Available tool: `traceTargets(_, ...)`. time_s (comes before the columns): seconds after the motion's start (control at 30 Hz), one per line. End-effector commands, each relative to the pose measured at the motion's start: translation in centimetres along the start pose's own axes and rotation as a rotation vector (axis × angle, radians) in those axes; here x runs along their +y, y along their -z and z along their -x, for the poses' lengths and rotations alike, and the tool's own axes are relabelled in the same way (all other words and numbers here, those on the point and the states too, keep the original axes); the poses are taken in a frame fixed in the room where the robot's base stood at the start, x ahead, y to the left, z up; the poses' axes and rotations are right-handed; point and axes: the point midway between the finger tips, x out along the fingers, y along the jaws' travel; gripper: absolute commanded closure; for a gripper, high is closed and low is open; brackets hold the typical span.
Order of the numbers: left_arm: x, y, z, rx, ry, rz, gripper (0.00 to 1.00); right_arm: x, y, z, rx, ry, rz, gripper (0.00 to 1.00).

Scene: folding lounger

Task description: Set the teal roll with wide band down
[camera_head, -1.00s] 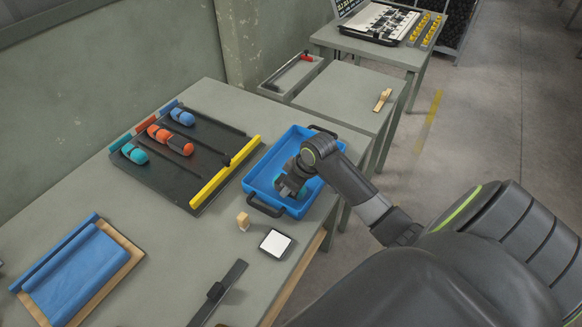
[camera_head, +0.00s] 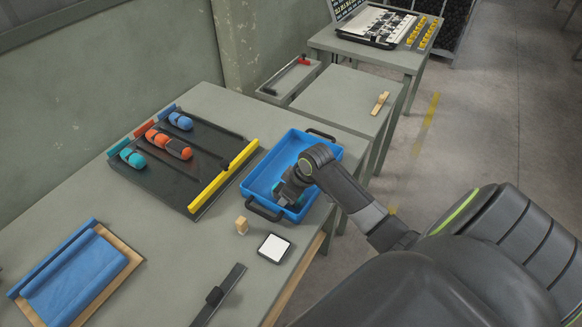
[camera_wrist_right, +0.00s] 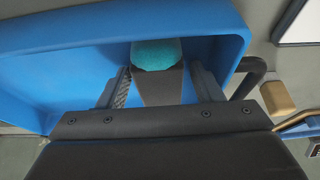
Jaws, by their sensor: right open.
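The teal roll with wide band (camera_wrist_right: 157,54) is in the blue tray (camera_head: 323,147), with its teal end and dark band showing in the right wrist view. My right gripper (camera_wrist_right: 163,88) is open, one finger on each side of the banded part. Whether a finger touches the roll is unclear. In the head view my right gripper (camera_head: 281,196) reaches down into the near part of the tray and hides most of the roll; only a teal sliver shows. My left gripper is not in view.
A dark rack (camera_head: 160,186) with blue, orange and teal rolls and a yellow bar stands left of the tray. A wooden block (camera_head: 241,225) and a white-topped square (camera_head: 274,248) lie in front. A blue cloth on a board (camera_head: 75,275) lies front left.

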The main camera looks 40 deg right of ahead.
Motion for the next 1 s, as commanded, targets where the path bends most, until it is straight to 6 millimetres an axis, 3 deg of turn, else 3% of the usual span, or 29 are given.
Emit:
traceTargets(0.17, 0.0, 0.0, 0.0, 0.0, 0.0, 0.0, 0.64, 0.1, 0.1, 1.5, 0.003, -0.003, 0.002, 0.4)
traceTargets(0.63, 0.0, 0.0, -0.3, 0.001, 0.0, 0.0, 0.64, 0.2, 0.1, 10.4, 0.001, -0.004, 0.003, 0.4)
traceTargets(0.8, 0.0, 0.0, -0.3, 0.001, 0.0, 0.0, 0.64, 0.1, 0.1, 11.8, 0.002, -0.002, 0.001, 0.4)
traceTargets(1.0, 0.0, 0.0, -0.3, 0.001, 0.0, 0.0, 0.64, 0.0, 0.1, 12.2, 0.0, 0.0, 0.0, 0.4)
